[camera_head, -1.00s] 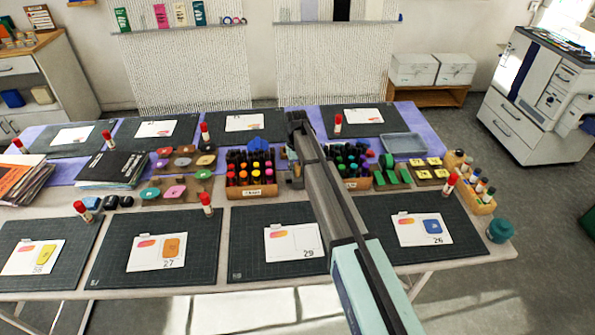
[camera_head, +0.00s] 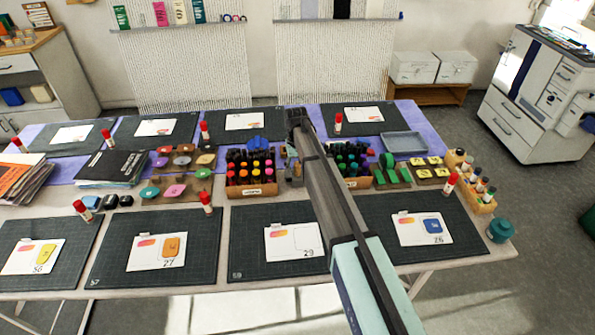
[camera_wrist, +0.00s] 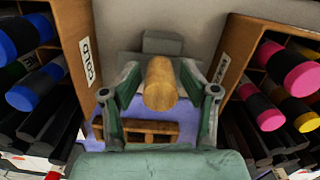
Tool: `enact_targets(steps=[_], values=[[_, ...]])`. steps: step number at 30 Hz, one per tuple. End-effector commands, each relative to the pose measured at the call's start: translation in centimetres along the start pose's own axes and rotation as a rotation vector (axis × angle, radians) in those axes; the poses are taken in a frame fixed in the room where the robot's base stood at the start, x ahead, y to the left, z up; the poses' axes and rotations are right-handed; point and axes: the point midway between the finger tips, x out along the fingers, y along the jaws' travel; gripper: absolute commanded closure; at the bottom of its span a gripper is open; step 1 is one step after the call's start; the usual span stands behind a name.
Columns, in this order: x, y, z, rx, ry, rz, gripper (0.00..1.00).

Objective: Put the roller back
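A wooden cylinder (camera_wrist: 160,84), seemingly the roller's handle, shows end-on in the wrist view, between the two fingers of my gripper (camera_wrist: 160,82). A finger stands close on each side, but whether they press on it is unclear. A grey block (camera_wrist: 163,42) lies just beyond it and may be part of the roller. In the head view my gripper (camera_head: 297,118) hangs over the gap between two marker crates, and a small grey thing (camera_head: 293,172) shows below it. My arm hides much of this area.
Wooden marker crates stand close on both sides: one on the left (camera_head: 257,192), one on the right (camera_head: 357,184). A slotted wooden rack (camera_wrist: 148,127) shows in the wrist view. A blue-grey tray (camera_head: 403,143), glue sticks and cutting mats (camera_head: 250,255) are around.

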Motion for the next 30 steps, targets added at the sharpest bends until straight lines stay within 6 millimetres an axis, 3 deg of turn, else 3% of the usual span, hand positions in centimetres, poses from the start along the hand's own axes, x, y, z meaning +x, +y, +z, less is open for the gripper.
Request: enact_targets(steps=[12, 18, 30], values=[[-7.7, 0.0, -0.2, 0.000, 0.004, 0.000, 0.46], [-10.5, 0.0, -0.1, 0.000, 0.002, 0.000, 0.46], [-11.8, 0.0, 0.0, 0.000, 0.001, 0.000, 0.46]])
